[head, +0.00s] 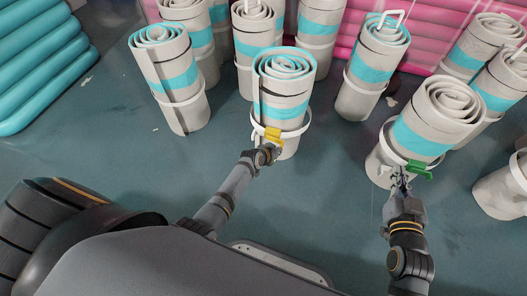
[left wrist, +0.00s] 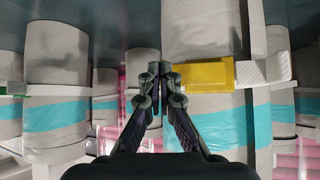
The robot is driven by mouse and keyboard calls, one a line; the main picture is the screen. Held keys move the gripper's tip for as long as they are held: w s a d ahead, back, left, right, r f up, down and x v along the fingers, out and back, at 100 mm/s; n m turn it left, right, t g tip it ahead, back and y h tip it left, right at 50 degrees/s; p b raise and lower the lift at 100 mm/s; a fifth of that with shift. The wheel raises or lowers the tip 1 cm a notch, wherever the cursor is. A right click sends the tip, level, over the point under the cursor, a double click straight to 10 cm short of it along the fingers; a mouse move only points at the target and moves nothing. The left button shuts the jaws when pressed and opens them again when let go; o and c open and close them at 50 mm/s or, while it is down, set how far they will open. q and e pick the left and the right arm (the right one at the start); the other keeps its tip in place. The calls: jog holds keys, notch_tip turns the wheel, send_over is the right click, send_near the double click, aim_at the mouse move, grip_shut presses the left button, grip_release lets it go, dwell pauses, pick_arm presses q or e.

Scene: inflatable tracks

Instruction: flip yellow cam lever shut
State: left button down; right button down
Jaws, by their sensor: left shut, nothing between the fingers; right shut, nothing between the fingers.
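The yellow cam lever (head: 273,134) sits on a white strap (head: 297,131) around a rolled grey and teal track (head: 284,92) standing upright. In the left wrist view the yellow lever (left wrist: 200,74) lies just right of my left gripper's tips. My left gripper (head: 272,150) is shut and empty, right at the lever; whether it touches is unclear. In the left wrist view the shut fingertips (left wrist: 158,70) are beside the lever's left end. My right gripper (head: 402,184) is shut and empty, just below a green lever (head: 419,170) on another roll.
Several upright rolls with straps stand around, such as the right roll (head: 428,125) and the left roll (head: 172,85). Teal inflatable tubes (head: 40,60) are at the left and pink ones (head: 425,38) at the back. The grey floor (head: 120,150) is clear at the left.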

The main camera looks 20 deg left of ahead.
pick_arm(q)
jog(key=shift+a, duration=0.75)
jog(key=v, duration=1.2)
